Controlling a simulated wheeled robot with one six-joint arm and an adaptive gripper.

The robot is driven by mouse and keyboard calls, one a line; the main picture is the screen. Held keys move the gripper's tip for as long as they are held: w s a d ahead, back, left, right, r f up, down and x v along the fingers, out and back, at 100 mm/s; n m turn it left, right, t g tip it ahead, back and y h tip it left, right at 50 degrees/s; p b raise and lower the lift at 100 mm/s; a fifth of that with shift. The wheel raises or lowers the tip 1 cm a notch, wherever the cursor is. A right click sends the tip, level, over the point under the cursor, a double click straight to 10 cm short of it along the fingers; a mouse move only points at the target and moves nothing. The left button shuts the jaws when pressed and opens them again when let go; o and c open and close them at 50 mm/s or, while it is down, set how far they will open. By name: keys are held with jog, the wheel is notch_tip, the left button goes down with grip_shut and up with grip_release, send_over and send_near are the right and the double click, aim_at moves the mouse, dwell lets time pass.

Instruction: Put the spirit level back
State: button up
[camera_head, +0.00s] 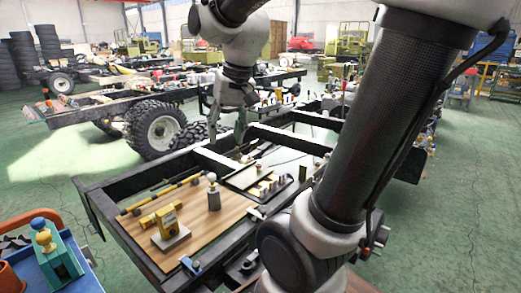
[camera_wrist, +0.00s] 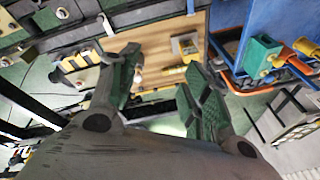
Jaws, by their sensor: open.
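My gripper (camera_head: 228,122) hangs above the far side of the black chassis frame. In the wrist view its two green-padded fingers (camera_wrist: 163,68) are spread, with nothing between them. A short yellow bar (camera_head: 147,219), possibly the spirit level, lies on the wooden board (camera_head: 215,233); it also shows in the wrist view (camera_wrist: 173,71). A long bar with yellow and dark sections (camera_head: 160,194) lies behind it along the board; I cannot tell which is the level. A yellow device (camera_head: 167,221) stands on a grey block on the board. My gripper is apart from all of these.
A grey cylinder with a knob (camera_head: 213,197) and a dark tray (camera_head: 255,178) with small parts stand on the board. A blue cart (camera_head: 78,283) with a green vise (camera_head: 62,258) is at lower left. Black frame rails (camera_head: 100,215) surround the board.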

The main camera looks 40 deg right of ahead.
jog(key=s+d+f+n+t+h, duration=0.1)
jog(key=s+d+f+n, duration=0.1)
jog(key=s, duration=0.8)
jog(key=shift+s+n, duration=0.35)
jog(key=shift+n, duration=0.55)
jog(key=shift+d, duration=0.1)
